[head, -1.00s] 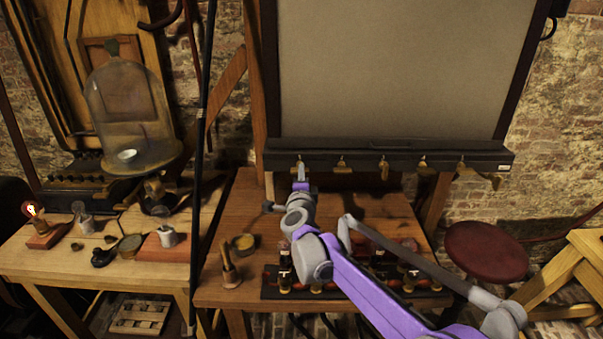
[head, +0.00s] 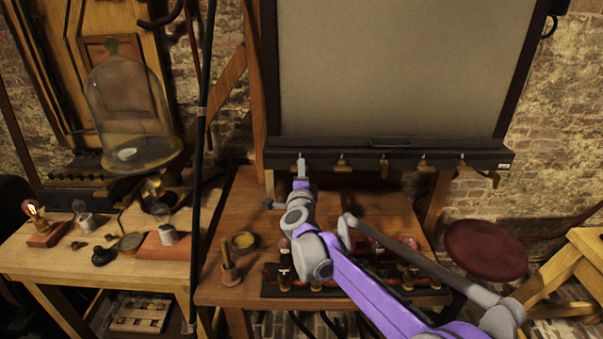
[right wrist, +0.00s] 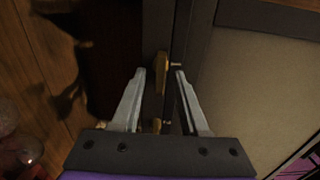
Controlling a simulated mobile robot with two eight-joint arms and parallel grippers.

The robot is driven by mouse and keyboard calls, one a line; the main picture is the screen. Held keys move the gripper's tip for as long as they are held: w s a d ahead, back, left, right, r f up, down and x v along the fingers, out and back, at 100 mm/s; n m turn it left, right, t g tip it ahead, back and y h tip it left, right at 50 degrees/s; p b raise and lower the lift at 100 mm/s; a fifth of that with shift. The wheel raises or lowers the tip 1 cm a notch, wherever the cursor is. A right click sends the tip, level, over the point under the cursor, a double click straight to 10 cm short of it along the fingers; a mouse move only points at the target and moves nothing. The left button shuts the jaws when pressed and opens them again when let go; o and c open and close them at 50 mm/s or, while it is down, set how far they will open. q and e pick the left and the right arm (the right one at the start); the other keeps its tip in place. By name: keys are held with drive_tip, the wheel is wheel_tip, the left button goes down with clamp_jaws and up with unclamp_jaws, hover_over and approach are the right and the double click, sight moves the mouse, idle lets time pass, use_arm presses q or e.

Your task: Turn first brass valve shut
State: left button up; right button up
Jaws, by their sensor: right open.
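A row of small brass valves hangs along the black bar (head: 440,157) under the large grey panel. My right gripper (head: 301,160) reaches up to the left end of this bar and covers the first brass valve in the head view. In the right wrist view the first brass valve (right wrist: 161,75) shows between and just beyond the two open fingers (right wrist: 160,82). I see no finger closed on it. The other valves, such as the second one (head: 342,164) and third one (head: 384,168), hang to the right. My left gripper is not in view.
A glass bell jar (head: 130,110) stands at left. A red stool (head: 487,249) is at right.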

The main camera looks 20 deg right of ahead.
drive_tip(key=b+v, duration=0.1)
drive_tip(key=v, duration=0.9)
drive_tip(key=shift+s, duration=0.4)
drive_tip(key=shift+a, duration=0.1)
